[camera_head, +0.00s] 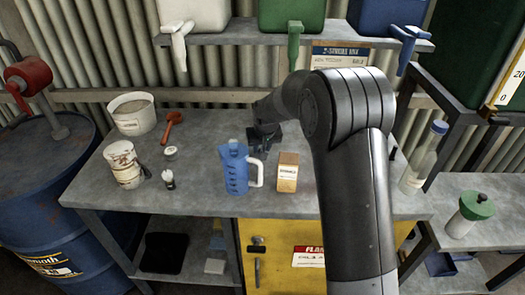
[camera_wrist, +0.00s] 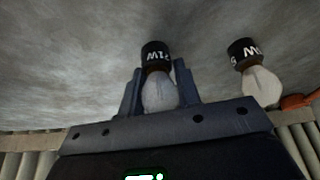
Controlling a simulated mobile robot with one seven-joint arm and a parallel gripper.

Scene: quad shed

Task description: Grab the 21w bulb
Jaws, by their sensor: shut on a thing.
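In the wrist view a bulb with a black cap and pale glass, the 21w bulb (camera_wrist: 160,93), sits between the two fingers of my gripper (camera_wrist: 158,88). The cap's lettering is upside down and reads as 21W. The fingers are shut on the glass part. A second bulb (camera_wrist: 262,86) with a similar black cap stands apart to the right, its lettering partly cut off. In the head view my gripper (camera_head: 263,136) is low over the bench behind the blue jug, and the held bulb is not clearly visible there.
The blue jug (camera_head: 234,168) and a small brown box (camera_head: 288,172) stand in front of my gripper. A clear bottle (camera_head: 419,163) stands right.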

